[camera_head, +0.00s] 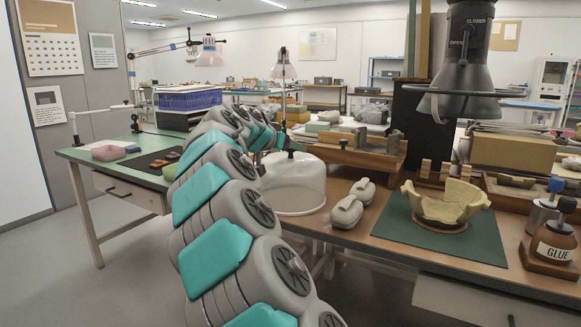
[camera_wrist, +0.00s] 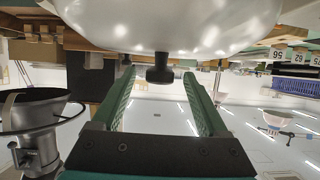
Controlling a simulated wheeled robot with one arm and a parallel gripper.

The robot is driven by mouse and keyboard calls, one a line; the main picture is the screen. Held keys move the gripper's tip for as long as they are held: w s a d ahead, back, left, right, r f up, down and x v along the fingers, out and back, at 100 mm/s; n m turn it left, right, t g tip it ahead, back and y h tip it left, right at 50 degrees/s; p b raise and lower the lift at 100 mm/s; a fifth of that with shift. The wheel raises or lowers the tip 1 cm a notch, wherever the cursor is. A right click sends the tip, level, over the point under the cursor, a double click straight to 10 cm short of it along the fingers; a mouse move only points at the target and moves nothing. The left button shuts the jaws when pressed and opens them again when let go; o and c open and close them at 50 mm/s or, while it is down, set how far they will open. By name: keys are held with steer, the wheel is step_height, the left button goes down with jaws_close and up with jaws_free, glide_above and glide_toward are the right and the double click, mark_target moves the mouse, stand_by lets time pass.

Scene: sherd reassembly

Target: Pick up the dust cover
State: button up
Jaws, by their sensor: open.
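The dust cover is a clear dome (camera_head: 293,188) with a dark knob on top, standing near the left end of the brown workbench. In the wrist view, which is upside down, the dome (camera_wrist: 170,22) fills the top and its black knob (camera_wrist: 160,74) points down. My gripper (camera_wrist: 159,72) is open, with its two green fingers on either side of the knob. Gaps show between the knob and both fingers; whether the knob is fully between the tips in depth is unclear. In the head view my arm reaches to the dome and hides much of the gripper.
A partly assembled bowl (camera_head: 445,204) stands on a green mat (camera_head: 395,228). A glue bottle (camera_head: 555,243) is at the right. A dark lamp-like fixture (camera_head: 465,70) hangs above the bench. A green table (camera_head: 90,155) stands left.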

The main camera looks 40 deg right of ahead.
steer(key=shift+w+d+f, duration=0.2)
steer(key=shift+d+f, duration=0.05)
steer(key=shift+d, duration=0.35)
steer(key=shift+c, duration=0.2)
jaws_close()
stand_by(0.8)
